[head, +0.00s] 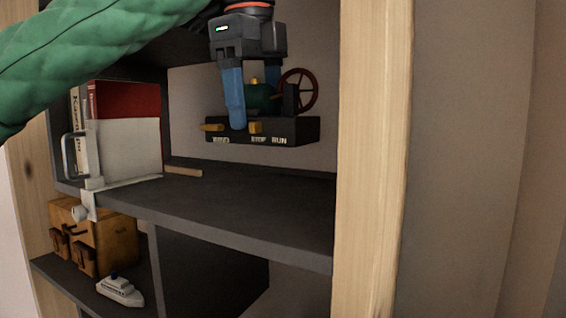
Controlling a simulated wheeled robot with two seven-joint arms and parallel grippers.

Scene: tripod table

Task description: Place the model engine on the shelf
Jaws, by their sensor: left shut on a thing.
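The model engine (290,131) has a dark base with lettering on its front, a green body and a dark red spoked wheel. My left gripper (237,122) reaches down from above with blue fingers and is shut on the engine at the left part of its base. The engine hangs level, a little above the dark shelf board (255,205), inside the shelf opening. My left arm comes in from the upper left in a green padded sleeve. My right gripper is not in view.
Books, one red (130,100), stand at the shelf's left behind a white bookend (128,148). A small wooden strip (183,171) lies toward the back. A light wooden post (372,160) bounds the right. A wooden case (105,235) and toy ship (120,291) sit below. The board's middle and right are clear.

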